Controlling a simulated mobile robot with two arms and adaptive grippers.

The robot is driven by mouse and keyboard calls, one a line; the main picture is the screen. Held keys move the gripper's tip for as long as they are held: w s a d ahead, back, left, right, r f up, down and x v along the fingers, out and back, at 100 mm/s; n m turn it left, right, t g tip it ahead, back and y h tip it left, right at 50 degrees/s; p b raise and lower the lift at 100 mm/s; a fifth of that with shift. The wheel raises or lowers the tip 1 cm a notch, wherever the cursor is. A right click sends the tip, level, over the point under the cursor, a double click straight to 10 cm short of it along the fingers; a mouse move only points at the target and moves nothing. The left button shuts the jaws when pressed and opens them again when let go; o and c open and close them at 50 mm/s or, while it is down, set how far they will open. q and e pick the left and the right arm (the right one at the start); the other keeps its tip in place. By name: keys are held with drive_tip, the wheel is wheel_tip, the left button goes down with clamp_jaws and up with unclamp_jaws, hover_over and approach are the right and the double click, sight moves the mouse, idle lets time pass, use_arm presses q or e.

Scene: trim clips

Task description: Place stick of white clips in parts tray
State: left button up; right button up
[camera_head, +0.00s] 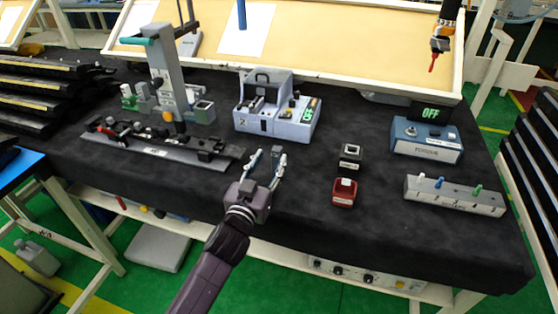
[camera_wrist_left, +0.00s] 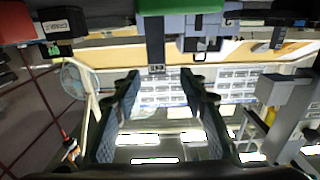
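My left gripper (camera_head: 267,158) is over the front middle of the black-covered table, with its two fingers spread apart. In the left wrist view the fingers (camera_wrist_left: 160,92) also stand apart, with nothing held between their tips. A small grey block shape (camera_head: 277,151) shows at the right fingertip in the head view; I cannot tell whether it is part of the finger. A long light grey block (camera_head: 455,198) at the right front has small blue and green pieces standing in it. I cannot make out a stick of white clips or clearly identify the parts tray. My right gripper is out of view.
A blue-grey device (camera_head: 278,123) stands beyond my gripper. A long rail fixture (camera_head: 155,148) and grey post (camera_head: 168,75) are to the left. A red-based button box (camera_head: 344,193), a small dark box (camera_head: 350,157) and a blue box reading OFF (camera_head: 427,148) are to the right.

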sight(276, 153)
use_arm(q)
drive_tip(key=shift+w+d+r, duration=0.1)
drive_tip(key=shift+w+d, duration=0.25)
drive_tip(key=shift+w, duration=0.25)
drive_tip(key=x, duration=0.3)
drive_tip(key=shift+w+d+f+p, duration=0.1)
drive_tip(key=shift+d+f+p, duration=0.05)
drive_tip(key=shift+f+p, duration=0.2)
drive_tip(key=shift+w, duration=0.3)
drive_tip(key=shift+w+d, duration=0.1)
drive_tip(key=c, duration=0.3)
clamp_jaws()
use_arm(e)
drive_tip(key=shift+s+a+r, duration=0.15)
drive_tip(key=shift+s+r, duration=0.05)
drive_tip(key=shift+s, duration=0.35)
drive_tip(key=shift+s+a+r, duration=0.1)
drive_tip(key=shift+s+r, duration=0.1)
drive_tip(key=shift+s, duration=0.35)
